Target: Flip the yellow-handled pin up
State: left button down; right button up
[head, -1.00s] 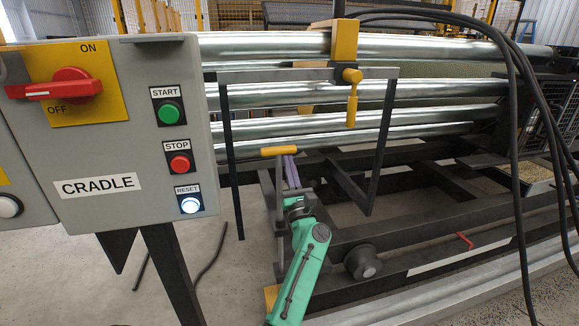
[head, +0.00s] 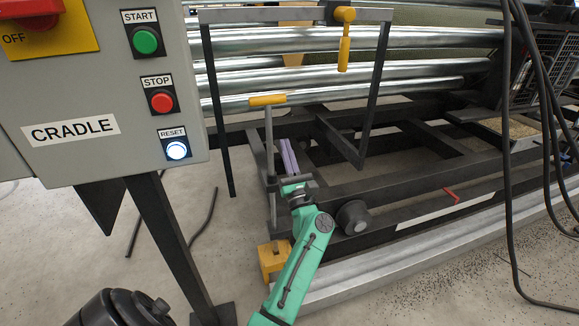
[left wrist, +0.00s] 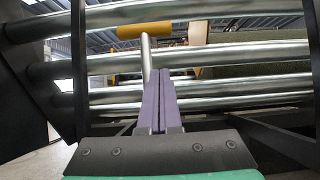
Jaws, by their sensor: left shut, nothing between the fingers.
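A yellow-handled T-shaped pin (head: 267,100) stands upright on a grey shaft at the dark cradle frame. Its yellow crossbar (left wrist: 143,31) shows at the top of the left wrist view. A second yellow handle (head: 344,52) hangs down from the thin dark bar frame. My left gripper (head: 288,145), on a green arm, has its purple fingers pointing up, just right of the T-shaped pin's shaft and below its crossbar. In the left wrist view its fingers (left wrist: 160,75) are pressed together, empty, with the shaft close behind on the left. Contact cannot be told. My right gripper is not in view.
A grey CRADLE control box (head: 100,85) stands at the left with START, STOP and lit RESET buttons. Metal rollers (head: 400,70) run behind the pin. Dark cables (head: 507,150) hang at the right. A yellow block (head: 272,260) sits low beside my left arm.

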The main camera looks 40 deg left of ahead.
pick_arm(q)
jog(key=v, duration=0.4)
dwell(0.3)
